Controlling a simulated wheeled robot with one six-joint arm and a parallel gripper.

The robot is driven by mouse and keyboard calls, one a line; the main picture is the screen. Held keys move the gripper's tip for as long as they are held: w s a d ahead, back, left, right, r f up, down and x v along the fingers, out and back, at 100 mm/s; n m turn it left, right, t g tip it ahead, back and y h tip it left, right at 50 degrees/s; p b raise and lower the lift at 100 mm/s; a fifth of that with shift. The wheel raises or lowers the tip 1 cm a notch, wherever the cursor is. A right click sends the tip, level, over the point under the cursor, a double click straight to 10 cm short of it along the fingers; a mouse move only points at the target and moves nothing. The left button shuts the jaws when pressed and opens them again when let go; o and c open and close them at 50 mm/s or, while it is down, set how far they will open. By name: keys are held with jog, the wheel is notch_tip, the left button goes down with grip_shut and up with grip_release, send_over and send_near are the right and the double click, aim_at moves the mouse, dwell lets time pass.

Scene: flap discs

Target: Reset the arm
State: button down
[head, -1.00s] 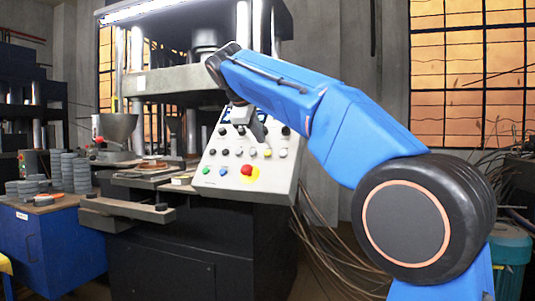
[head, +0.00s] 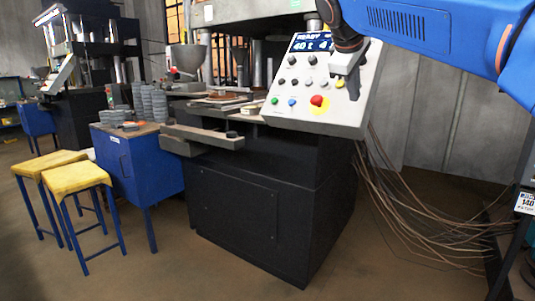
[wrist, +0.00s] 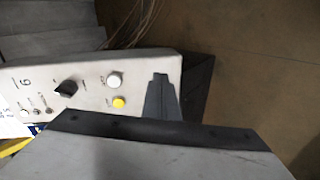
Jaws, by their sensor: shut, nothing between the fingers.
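My blue arm (head: 430,28) reaches in from the upper right of the head view. My gripper (head: 351,88) points down in front of the right part of the press's control panel (head: 283,110). It is shut with nothing in it. In the wrist view the gripper's grey finger (wrist: 161,98) shows beside the panel's edge, near a white button (wrist: 114,80) and a yellow button (wrist: 119,102). I cannot tell whether the gripper touches the panel.
The black press body (head: 240,215) stands below the panel. A blue cabinet (head: 135,165) with stacked grey discs (head: 153,103) and two yellow-topped stools (head: 78,177) stand left. Loose cables (head: 400,200) hang at right. Open floor (head: 170,270) lies in front.

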jog(key=s+d+f+m+g+y, duration=0.1)
jog(key=s+f+m, duration=0.3)
jog(key=s+f, duration=1.3)
jog(key=s+d+f+m+g+y, duration=0.1)
jog(key=s+d+f+m+y, duration=0.2)
jog(key=s+f, duration=1.3)
notch_tip(320, 180, down, 8)
jog(key=shift+s+f+m, duration=0.1)
jog(key=shift+s+m, duration=0.25)
jog(key=shift+m, duration=0.75)
